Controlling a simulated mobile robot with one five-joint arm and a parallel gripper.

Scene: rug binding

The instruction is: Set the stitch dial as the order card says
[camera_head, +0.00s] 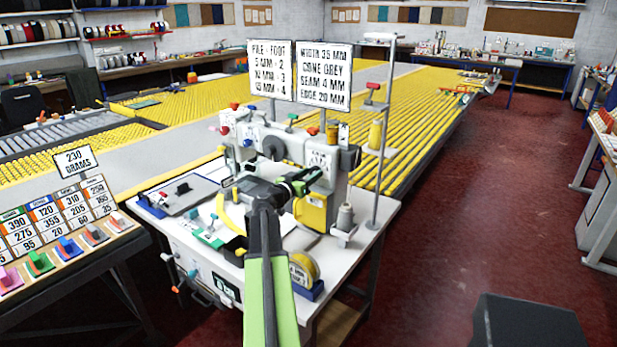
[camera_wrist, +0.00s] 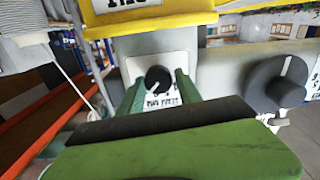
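The order card (camera_head: 323,75) stands above the machine in the head view and reads width 35 mm, cone grey, seam 4 mm, edge 20 mm. In the wrist view a round black dial (camera_wrist: 158,79) with a pale pointer mark sits on a white plate with small lettering I cannot read surely. My gripper (camera_head: 305,178) is up against the front of the sewing machine (camera_head: 318,152). Its two green fingers (camera_wrist: 158,92) stand apart, one on each side of the dial as seen; I cannot tell whether they touch it. In the head view my gripper hides the dial.
A second card (camera_head: 271,70) lists pile and foot. A larger black wheel (camera_wrist: 275,84) is right of the dial in the wrist view. A grey cone (camera_head: 345,216) and yellow tape roll (camera_head: 303,268) stand on the white table (camera_head: 190,238).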

